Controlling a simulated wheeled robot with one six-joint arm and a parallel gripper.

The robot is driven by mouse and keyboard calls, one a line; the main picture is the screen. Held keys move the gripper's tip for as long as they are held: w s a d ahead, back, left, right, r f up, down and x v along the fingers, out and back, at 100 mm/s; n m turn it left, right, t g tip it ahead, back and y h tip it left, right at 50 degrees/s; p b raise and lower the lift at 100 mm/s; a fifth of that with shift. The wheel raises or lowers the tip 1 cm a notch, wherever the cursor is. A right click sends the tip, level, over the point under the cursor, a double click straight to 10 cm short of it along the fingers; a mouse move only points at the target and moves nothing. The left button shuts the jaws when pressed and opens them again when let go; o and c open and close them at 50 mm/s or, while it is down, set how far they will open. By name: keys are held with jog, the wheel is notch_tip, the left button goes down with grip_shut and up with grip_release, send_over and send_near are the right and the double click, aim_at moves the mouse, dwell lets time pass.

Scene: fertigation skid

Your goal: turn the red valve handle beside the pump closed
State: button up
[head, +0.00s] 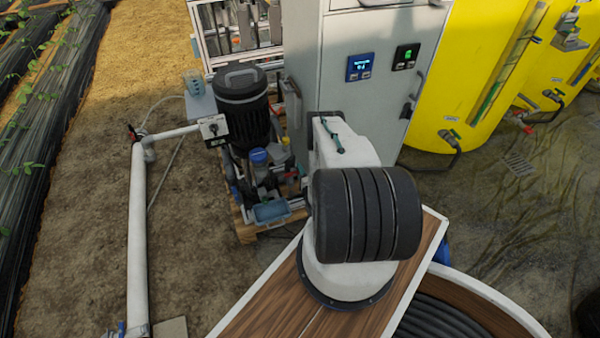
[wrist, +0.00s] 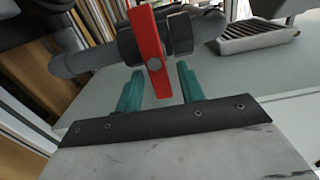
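The red valve handle (wrist: 150,45) shows in the wrist view as a flat bar, crossing a grey valve body and pipe (wrist: 95,57). My gripper (wrist: 160,72) has two teal fingers, spread apart. The lower end of the handle lies between them in the picture, with a gap showing on each side; I cannot tell how deep it sits between them. In the head view the black pump (head: 243,105) stands left of the grey cabinet. A small red part (head: 291,172) shows beside the pump, partly behind my arm. My fingers are not clearly visible there.
The grey cabinet (head: 375,95) stands close to my arm on the right. A white pipe (head: 138,230) runs down the left, with a small red part at its top. A yellow tank (head: 470,70) stands at the right. Bare soil lies left of the pump.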

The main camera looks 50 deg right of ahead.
jog(key=v, duration=0.7)
jog(key=shift+s+a, duration=0.2)
jog(key=shift+s, duration=0.15)
dwell(0.5)
